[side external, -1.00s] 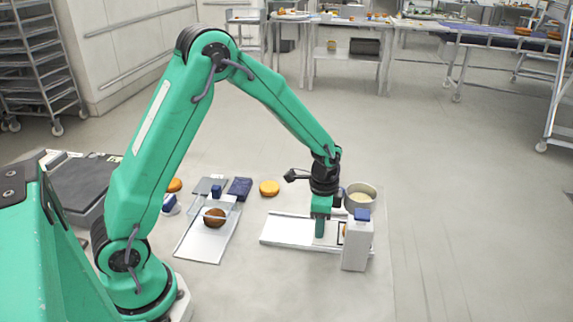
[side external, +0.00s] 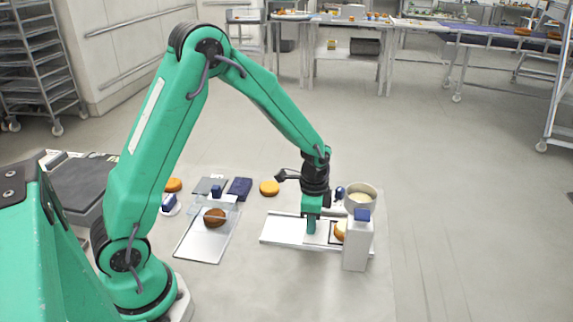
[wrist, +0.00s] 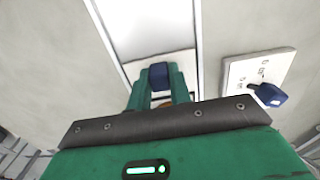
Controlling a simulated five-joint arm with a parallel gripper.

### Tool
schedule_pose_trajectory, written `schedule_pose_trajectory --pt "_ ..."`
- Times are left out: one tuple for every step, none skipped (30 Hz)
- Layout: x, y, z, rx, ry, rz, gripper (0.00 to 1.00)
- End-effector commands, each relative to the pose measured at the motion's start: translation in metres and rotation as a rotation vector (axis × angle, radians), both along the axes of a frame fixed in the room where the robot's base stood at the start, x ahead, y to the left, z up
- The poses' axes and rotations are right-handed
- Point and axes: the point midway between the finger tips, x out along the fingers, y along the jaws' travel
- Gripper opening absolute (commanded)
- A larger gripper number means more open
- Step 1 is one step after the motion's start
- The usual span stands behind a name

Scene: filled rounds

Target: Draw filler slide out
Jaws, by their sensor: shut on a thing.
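My gripper (side external: 311,231) points down over the long white track (side external: 278,229). In the wrist view, its two green fingers are shut on a blue handle (wrist: 159,76). The handle is hidden by the fingers in the side view. A pale flat plate, which looks like the filler slide (side external: 322,239), lies on the track at the fingers. An orange-brown round (side external: 340,231) sits by a dark frame to the right of the fingers, partly hidden by a white upright box (side external: 357,245) with a blue knob (side external: 361,214).
A pot (side external: 361,197) stands behind the white box. The table front is clear.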

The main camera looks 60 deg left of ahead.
Motion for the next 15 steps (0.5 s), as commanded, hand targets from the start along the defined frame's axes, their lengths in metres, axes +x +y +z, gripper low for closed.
schedule_pose_trajectory --pt "-0.007 0.008 0.001 0.0 0.0 0.005 0.0" --pt "-0.011 0.012 0.001 0.0 0.0 0.006 0.0" --pt "-0.016 0.018 0.001 0.0 0.0 0.005 0.0" --pt "-0.021 0.023 0.001 0.0 -0.001 0.006 0.0" --pt "-0.025 0.027 0.002 0.0 -0.001 0.006 0.0" --pt "-0.031 0.033 0.001 0.0 0.0 0.006 0.0" --pt "-0.035 0.037 0.001 0.0 -0.001 0.007 0.0" --pt "-0.04 0.042 0.001 0.0 -0.001 0.006 0.0" --pt "-0.045 0.047 0.002 0.0 -0.003 0.007 0.0" --pt "-0.049 0.051 0.001 0.0 -0.001 0.006 0.0" --pt "-0.052 0.054 0.001 0.0 -0.001 0.006 0.0" --pt "-0.056 0.058 0.001 0.0 -0.003 0.005 0.0" --pt "-0.058 0.06 0.001 0.0 -0.003 0.004 0.0" --pt "-0.06 0.062 0.001 0.0 -0.003 0.004 0.0" --pt "-0.062 0.064 0.001 0.001 -0.004 0.004 0.0"
